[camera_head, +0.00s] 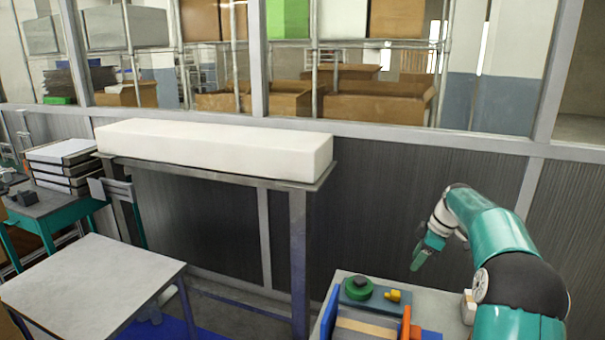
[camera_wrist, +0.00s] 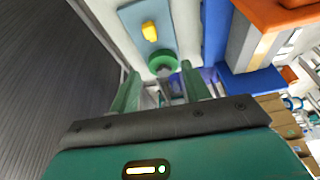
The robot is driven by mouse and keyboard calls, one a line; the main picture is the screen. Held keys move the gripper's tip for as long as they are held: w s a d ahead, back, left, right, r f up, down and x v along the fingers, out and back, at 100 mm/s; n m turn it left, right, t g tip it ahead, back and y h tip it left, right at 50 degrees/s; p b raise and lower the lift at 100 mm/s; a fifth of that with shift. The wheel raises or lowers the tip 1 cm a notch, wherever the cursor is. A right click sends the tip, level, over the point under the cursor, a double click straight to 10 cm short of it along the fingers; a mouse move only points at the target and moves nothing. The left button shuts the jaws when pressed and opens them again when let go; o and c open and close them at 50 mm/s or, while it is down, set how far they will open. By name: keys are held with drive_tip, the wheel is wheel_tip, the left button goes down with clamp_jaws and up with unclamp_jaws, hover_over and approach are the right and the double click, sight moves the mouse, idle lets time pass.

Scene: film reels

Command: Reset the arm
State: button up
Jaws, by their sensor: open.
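My gripper (camera_head: 420,260) is above the far right part of a light worktable (camera_head: 440,300), pointing down. In the wrist view my gripper (camera_wrist: 160,72) has its two green fingers apart with nothing held between them. A green round reel (camera_head: 358,288) lies on a blue-grey plate on the table, left of and below my gripper. The reel also shows in the wrist view (camera_wrist: 163,63), beyond the fingertips. A small yellow piece (camera_head: 393,296) is on the same plate, beside the reel.
Blue and orange parts (camera_head: 405,322) stand at the table's front. A small pale object (camera_head: 468,307) is near my arm. A long white block (camera_head: 215,147) lies on a tall metal bench behind. A grey-topped table (camera_head: 90,285) stands at left. A dark panelled wall (camera_head: 400,190) is behind.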

drive_tip(key=s+a+r+m+t+h, duration=0.1)
drive_tip(key=s+a+r+m+h, duration=0.35)
drive_tip(key=s+a+r, duration=1.15)
drive_tip(key=s+a+f+m+t, duration=0.1)
drive_tip(key=s+f+m, duration=0.1)
drive_tip(key=s, duration=0.5)
drive_tip(key=s+a+f+m+t, duration=0.1)
drive_tip(key=s+a+f+m, duration=0.1)
drive_tip(key=s, duration=0.6)
drive_tip(key=s+a+f+m, duration=0.1)
drive_tip(key=s+m, duration=0.3)
drive_tip(key=s, duration=0.4)
drive_tip(key=shift+a+f+t+y, duration=0.4)
drive_tip(key=shift+f+y, duration=0.05)
drive_tip(key=shift+f, duration=0.45)
drive_tip(key=shift+o, duration=0.4)
